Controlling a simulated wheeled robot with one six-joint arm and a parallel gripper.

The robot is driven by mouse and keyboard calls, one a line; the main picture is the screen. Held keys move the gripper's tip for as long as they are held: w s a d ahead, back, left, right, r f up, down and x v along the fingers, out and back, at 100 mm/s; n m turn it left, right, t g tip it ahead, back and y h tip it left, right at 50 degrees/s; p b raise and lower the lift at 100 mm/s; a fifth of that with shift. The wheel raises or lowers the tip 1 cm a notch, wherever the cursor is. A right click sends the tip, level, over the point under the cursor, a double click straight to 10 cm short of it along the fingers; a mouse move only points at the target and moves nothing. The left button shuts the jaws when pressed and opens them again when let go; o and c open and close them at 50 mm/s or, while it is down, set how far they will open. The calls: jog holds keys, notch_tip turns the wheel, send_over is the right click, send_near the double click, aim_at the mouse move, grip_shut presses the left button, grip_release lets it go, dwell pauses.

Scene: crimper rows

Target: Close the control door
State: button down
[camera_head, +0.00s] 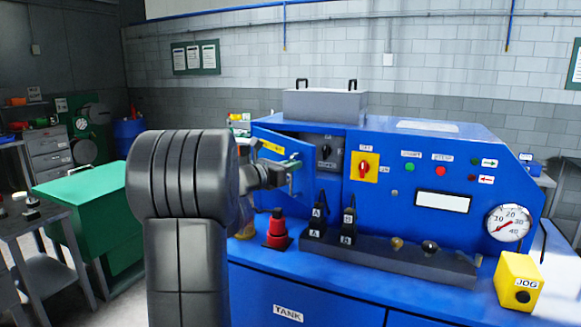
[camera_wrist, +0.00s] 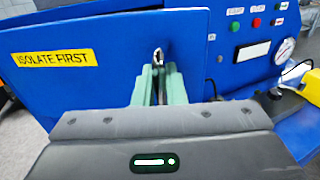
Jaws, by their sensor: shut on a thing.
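The blue control door (camera_head: 304,190) stands partly open on the left of the blue machine's front. The compartment with a dark rotary switch (camera_head: 325,152) shows past its right edge. In the wrist view the door (camera_wrist: 105,75) fills the left and carries a yellow "ISOLATE FIRST" label (camera_wrist: 54,57). My gripper (camera_head: 293,166) is at the door's outer face. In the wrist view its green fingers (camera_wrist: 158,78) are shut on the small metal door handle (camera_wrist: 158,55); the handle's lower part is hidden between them.
A red-and-black item (camera_head: 277,232) and black levers A and B (camera_head: 318,222) stand on the ledge below the door. A yellow JOG box (camera_head: 518,282) is at right. A grey lidded box (camera_head: 325,106) sits on top. A green cabinet (camera_head: 85,215) stands at left.

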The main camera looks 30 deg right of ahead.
jog(key=shift+d+f+t+b, duration=0.15)
jog(key=shift+d+t+b, duration=0.15)
jog(key=shift+d+b, duration=0.35)
jog(key=w+d+n+t+y+b, duration=0.3)
jog(key=d+b, duration=0.4)
jog(key=d, duration=0.8)
jog(key=shift+w+d+r+n+t, duration=0.25)
jog(key=shift+w+n+t, duration=0.25)
jog(key=shift+w+t, duration=0.6)
jog(key=shift+r, duration=0.2)
jog(key=c, duration=1.8)
grip_release()
jog(key=shift+w, duration=0.15)
jog(key=shift+o, duration=0.8)
jog(key=shift+w+d+f, duration=0.1)
jog(key=shift+d+f, duration=0.05)
jog(key=shift+d, duration=0.05)
jog(key=shift+a+f, duration=0.1)
